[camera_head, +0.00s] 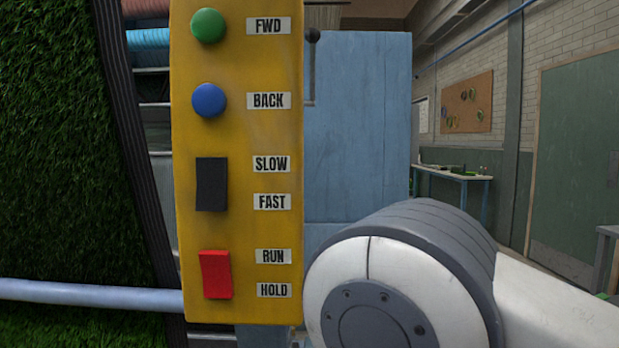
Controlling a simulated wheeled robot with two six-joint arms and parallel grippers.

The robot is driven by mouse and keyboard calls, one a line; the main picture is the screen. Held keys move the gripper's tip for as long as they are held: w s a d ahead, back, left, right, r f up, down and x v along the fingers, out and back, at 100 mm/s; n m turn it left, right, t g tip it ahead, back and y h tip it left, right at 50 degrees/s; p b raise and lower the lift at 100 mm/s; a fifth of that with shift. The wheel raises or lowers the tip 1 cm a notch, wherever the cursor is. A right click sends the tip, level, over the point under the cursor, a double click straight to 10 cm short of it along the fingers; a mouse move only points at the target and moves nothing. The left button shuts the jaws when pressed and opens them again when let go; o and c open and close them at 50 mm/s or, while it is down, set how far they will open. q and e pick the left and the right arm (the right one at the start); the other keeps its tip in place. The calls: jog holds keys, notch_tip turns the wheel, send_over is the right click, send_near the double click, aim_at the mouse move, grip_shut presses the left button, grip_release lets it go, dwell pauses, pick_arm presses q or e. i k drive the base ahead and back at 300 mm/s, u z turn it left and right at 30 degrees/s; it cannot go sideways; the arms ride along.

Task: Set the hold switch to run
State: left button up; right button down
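A yellow control panel (238,140) stands upright in the middle left of the head view. The red rocker switch (215,275) is near its bottom. The RUN label (273,256) is beside the switch's upper part and the HOLD label (274,290) beside its lower part. I cannot tell for sure which end of the rocker is pressed in. Neither of my grippers is in view. A white and grey link of my arm fills the lower right, close to the panel's lower right edge in the picture.
Above the red switch are a black SLOW/FAST rocker (211,184), a blue BACK button (208,100) and a green FWD button (207,25). Green turf (50,150) with a dark edge is at left. A pale bar (90,294) crosses low left. A blue cabinet (357,130) stands behind.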

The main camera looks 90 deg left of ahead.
aim_at(215, 268)
jog(key=k, duration=1.25)
jog(key=u, duration=1.45)
jog(key=i, duration=0.5)
jog(key=z, duration=0.4)
jog(key=k, duration=0.75)
jog(key=z, duration=0.6)
jog(key=k, duration=0.6)
jog(key=u, duration=0.15)
jog(key=i, duration=0.65)
jog(key=u, duration=0.45)
